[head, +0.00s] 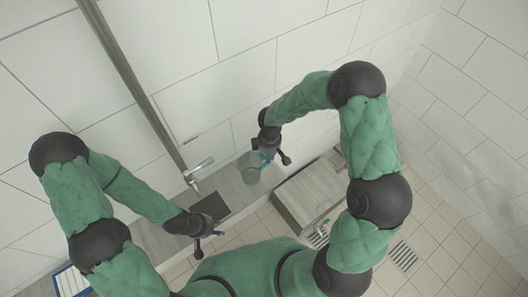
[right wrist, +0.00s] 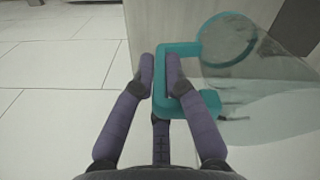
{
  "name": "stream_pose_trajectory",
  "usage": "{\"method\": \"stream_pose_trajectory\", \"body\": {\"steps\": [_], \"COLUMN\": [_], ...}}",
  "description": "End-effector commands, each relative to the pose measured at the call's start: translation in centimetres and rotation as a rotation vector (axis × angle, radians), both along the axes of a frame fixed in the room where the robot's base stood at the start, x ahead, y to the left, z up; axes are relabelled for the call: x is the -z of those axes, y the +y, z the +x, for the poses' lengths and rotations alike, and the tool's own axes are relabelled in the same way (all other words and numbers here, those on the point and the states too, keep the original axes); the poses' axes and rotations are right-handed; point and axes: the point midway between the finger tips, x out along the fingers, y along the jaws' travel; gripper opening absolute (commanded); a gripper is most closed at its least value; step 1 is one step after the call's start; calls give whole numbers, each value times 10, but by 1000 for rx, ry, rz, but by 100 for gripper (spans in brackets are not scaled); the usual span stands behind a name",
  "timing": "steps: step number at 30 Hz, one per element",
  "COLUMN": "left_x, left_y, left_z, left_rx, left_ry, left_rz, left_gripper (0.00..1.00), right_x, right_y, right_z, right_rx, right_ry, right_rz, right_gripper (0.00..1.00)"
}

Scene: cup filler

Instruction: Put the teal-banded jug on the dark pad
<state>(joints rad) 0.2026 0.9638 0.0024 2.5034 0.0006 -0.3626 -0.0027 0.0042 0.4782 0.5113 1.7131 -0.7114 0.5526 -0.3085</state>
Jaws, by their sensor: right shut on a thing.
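The teal-banded jug (head: 250,174) is see-through with a teal handle, and it is over the wooden counter right of the dark pad (head: 211,205). In the right wrist view the jug (right wrist: 265,70) lies to the right, with its teal ring and handle. My right gripper (head: 277,156) is shut on the jug's handle, and its fingers (right wrist: 160,68) sit around the teal bar. Whether the jug touches the counter cannot be told. The pad is bare. My left gripper (head: 209,243) is open and empty, just in front of the pad.
A metal spout (head: 197,174) juts from the wall above the counter near the pad. A grey wooden box-like cabinet (head: 308,195) stands right of the jug. A blue-edged white item (head: 70,281) is at lower left. Floor drains (head: 404,257) lie at right.

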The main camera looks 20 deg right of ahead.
Motion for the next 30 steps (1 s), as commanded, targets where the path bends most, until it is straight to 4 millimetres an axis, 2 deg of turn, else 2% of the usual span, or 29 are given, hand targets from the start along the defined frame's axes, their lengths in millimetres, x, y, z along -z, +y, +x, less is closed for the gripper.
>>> {"method": "stream_pose_trajectory", "body": {"steps": [1,6,15,21,30], "left_x": [-5,-2,-3,-4,-2], "left_y": [0,0,0,0,0], "left_z": [0,0,0,0,0], "left_rx": [0,0,0,0,0], "left_ry": [0,0,0,0,-1], "left_rz": [0,0,0,0,0], "left_gripper": [40,40,40,40,40], "right_x": [-11,-21,-38,-42,-41], "right_y": [-3,-10,-19,-21,-21], "right_z": [-10,-42,-79,-89,-90], "right_rx": [0,0,-1,-1,3], "right_ry": [-1,-1,0,0,0], "right_rz": [-1,-1,0,0,0], "right_gripper": [0,0,0,0,0]}}
